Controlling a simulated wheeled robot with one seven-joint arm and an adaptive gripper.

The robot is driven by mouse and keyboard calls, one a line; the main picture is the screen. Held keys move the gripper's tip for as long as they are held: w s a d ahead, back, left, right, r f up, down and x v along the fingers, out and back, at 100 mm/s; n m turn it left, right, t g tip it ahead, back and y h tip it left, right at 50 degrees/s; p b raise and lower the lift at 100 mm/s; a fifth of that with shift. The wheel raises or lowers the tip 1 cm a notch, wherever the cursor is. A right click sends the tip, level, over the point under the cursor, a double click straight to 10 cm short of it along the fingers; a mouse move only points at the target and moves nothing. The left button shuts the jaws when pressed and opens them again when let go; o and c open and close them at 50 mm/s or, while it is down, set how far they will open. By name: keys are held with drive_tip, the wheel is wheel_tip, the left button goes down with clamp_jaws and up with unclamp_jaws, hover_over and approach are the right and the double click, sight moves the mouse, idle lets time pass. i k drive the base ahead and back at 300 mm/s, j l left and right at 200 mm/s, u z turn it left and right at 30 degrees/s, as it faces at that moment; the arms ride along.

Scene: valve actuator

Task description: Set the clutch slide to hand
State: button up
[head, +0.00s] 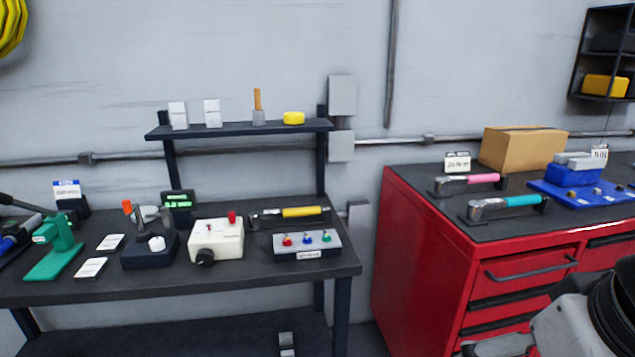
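I cannot make out a valve actuator or a part marked as a clutch slide in the head view. A cream box (217,240) on the dark bench has a red knob on top, a small red part and a black knob on its front. A grey panel box (306,248) beside it carries red, blue and green switches and a small label. Neither is clearly a clutch slide. Part of my arm shows at the bottom right, in front of the red cabinet and well right of the bench. My gripper's fingertips do not show.
The dark bench (310,274) also holds a green press (56,250), a black device with a lever (150,250) and a yellow-handled wrench (300,212). A shelf (240,130) stands above. The red cabinet (415,255) bears wrenches, a cardboard box (522,150) and a blue tray (560,196).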

sight(232, 216)
drive_tip(key=i+j+u, duration=0.2)
drive_tip(key=i+j, duration=0.5)
drive_tip(key=i+j+u, duration=0.25)
drive_tip(key=i+j, duration=0.35)
drive_tip(key=i, duration=0.65)
